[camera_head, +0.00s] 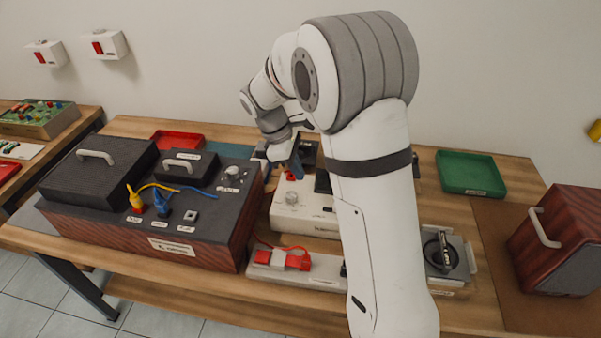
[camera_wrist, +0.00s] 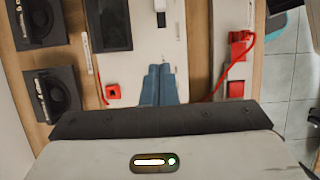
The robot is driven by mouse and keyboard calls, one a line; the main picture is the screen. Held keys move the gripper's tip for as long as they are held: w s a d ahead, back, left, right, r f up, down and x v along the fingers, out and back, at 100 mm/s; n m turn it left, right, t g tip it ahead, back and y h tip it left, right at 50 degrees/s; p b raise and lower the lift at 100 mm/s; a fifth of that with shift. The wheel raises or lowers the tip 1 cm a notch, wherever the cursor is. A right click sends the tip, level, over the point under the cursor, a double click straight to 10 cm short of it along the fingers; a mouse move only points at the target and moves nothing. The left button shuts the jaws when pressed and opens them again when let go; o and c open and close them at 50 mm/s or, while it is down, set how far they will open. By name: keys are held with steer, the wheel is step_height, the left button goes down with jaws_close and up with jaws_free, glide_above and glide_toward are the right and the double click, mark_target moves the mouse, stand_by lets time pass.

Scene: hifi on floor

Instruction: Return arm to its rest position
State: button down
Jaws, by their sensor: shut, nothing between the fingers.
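My white and grey arm (camera_head: 378,220) rises in front of the table in the head view and bends back and left. My gripper (camera_head: 296,168) is over the workbench, near the white device with a knob (camera_head: 292,198); the arm hides part of that device. In the wrist view, my gripper's two blue fingers (camera_wrist: 158,72) lie side by side, shut with nothing between them. They point across a white panel (camera_wrist: 145,40). Whether the fingertips touch anything below cannot be told.
A dark-topped wooden unit (camera_head: 205,241) with blue and yellow cables stands left. A red connector block (camera_head: 298,262) lies at the front, with its red cable (camera_wrist: 221,82) in the wrist view. A green tray (camera_head: 470,172) and a wooden speaker box (camera_head: 562,240) stand right.

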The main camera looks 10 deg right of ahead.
stand_by(0.3)
steer(key=s+d+r+m+t+y, duration=0.1)
steer(key=s+d+r+m, duration=0.1)
steer(key=s+m, duration=0.2)
steer(key=s+d+r+m+t+y, duration=0.1)
steer(key=s+m, duration=0.4)
steer(key=s, duration=0.6)
steer(key=s+d+r+m+t+y, duration=0.2)
steer(key=s+r+m, duration=0.3)
steer(key=s, duration=0.3)
steer(key=shift+s+d, duration=0.15)
steer(key=shift+d, duration=0.4)
steer(key=c, duration=2.1)
jaws_free()
steer(key=shift+r, duration=0.1)
steer(key=shift+c, duration=0.2)
